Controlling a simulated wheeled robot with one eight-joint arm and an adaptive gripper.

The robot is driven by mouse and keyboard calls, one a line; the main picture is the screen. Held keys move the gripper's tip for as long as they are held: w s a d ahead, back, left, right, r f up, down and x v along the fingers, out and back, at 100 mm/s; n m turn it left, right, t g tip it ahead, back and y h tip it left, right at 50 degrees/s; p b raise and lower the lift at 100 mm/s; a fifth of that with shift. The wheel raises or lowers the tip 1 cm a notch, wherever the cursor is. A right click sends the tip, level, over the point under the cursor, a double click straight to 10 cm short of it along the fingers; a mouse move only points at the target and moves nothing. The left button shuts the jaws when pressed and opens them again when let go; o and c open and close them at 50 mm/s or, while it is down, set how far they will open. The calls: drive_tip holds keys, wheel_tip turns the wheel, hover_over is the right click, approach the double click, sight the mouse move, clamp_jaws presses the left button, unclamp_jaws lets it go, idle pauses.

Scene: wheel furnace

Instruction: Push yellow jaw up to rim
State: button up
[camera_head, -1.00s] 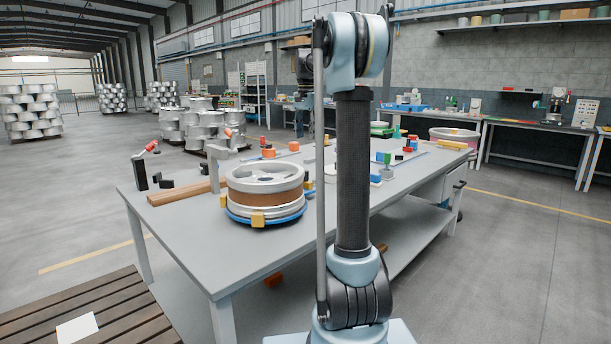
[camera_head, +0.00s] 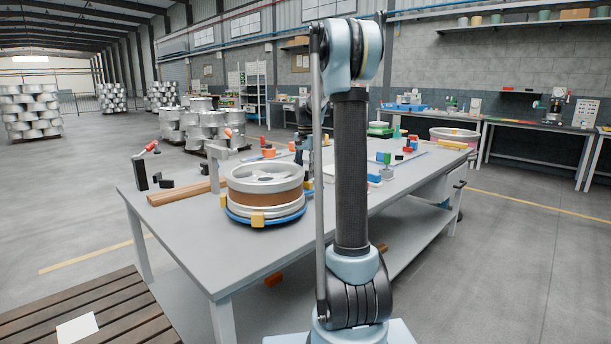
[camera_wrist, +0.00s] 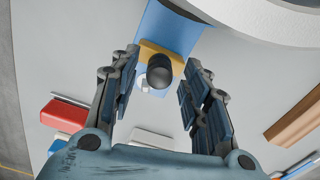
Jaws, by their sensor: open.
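A silver wheel with a brown band (camera_head: 265,186) lies flat on a blue round base (camera_head: 238,217) on the table. Yellow jaws sit around it, one at the front (camera_head: 257,220) and one at the right (camera_head: 309,184). In the wrist view, a yellow jaw (camera_wrist: 178,62) with a black knob (camera_wrist: 159,71) sits on a blue strip (camera_wrist: 165,25). A gap shows between it and the wheel rim (camera_wrist: 240,22). My gripper (camera_wrist: 161,65) is open, its fingers to either side of the knob. In the head view my arm hides most of it.
A wooden bar (camera_wrist: 295,122) lies right in the wrist view, and a red block (camera_wrist: 62,115) left. The table's front left is clear.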

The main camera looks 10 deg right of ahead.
drive_tip(key=shift+f, duration=0.5)
clamp_jaws()
drive_tip(key=shift+s+a, duration=0.8)
drive_tip(key=shift+a, duration=0.3)
unclamp_jaws()
